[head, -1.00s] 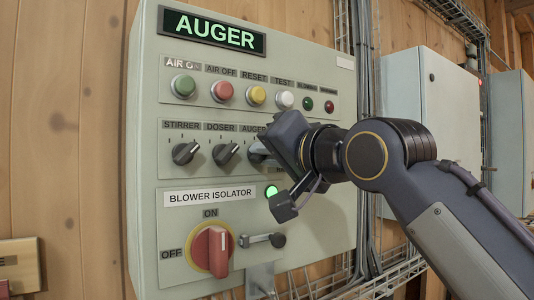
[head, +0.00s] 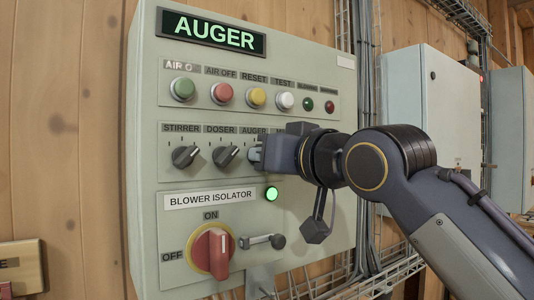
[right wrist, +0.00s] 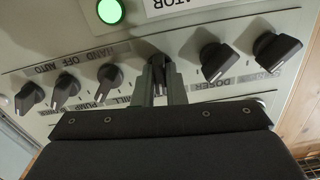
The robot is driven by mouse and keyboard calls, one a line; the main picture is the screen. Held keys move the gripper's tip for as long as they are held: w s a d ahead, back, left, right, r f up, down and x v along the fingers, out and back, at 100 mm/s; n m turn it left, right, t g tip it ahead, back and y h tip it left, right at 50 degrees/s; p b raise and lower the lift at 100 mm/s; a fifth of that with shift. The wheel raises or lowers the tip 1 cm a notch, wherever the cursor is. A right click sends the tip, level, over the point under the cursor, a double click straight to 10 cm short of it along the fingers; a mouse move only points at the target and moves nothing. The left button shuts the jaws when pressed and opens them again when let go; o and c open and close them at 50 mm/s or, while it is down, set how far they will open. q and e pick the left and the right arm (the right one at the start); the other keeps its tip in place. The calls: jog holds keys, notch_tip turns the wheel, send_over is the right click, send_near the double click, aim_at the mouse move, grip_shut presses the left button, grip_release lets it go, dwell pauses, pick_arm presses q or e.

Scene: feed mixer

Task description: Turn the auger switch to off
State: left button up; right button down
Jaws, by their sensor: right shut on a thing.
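The auger switch is a black rotary knob (right wrist: 158,75) on the grey control panel (head: 310,60), under the label AUGER. In the right wrist view, which shows the panel upside down, my right gripper (right wrist: 160,88) has one finger on each side of the knob and is shut on it. The knob there stands about in line with the fingers. In the head view my right gripper (head: 257,154) reaches the panel from the right and covers most of the knob, so its pointer cannot be read. My left gripper is out of view.
The stirrer knob (head: 186,155) and doser knob (head: 226,154) sit close to the left. Coloured push buttons are above, with a lit AUGER display (head: 213,30). Below are a lit green lamp (head: 271,193) and the red blower isolator handle (head: 218,254). More knobs show in the wrist view.

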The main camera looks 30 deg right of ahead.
jog(key=shift+n, duration=0.6)
jog(key=c, duration=1.5)
grip_release()
jog(key=s, duration=0.2)
jog(key=s+b, duration=0.1)
jog(key=s, duration=0.2)
jog(key=s+b, duration=0.1)
jog(key=s, duration=0.1)
jog(key=shift+s+d, duration=0.3)
jog(key=shift+s, duration=0.1)
jog(key=shift+f, duration=0.1)
